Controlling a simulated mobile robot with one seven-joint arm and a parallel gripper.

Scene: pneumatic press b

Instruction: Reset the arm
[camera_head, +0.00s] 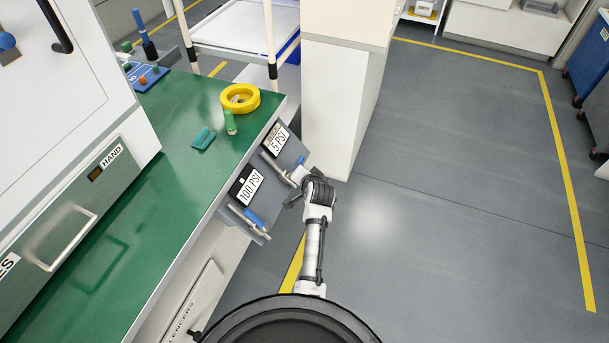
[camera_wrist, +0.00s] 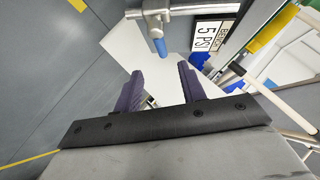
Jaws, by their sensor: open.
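My arm reaches from the bottom of the head view to the panel on the front edge of the green bench. My gripper (camera_head: 296,190) is small and partly hidden by its wrist there. In the wrist view my gripper (camera_wrist: 160,78) shows two dark fingers spread apart with nothing between them. A metal valve pipe with a blue-tipped lever (camera_wrist: 159,46) lies beyond the fingertips, apart from them. The 5 PSI label (camera_head: 278,139) is also in the wrist view (camera_wrist: 208,38). The 100 PSI label (camera_head: 247,186) has a blue-handled valve (camera_head: 254,218) below it.
The green bench (camera_head: 185,180) carries a yellow ring (camera_head: 240,98), a green bottle (camera_head: 230,123) and a teal block (camera_head: 203,138). A white cabinet (camera_head: 335,110) stands just beyond the panel. The grey floor (camera_head: 450,200) to the right is clear.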

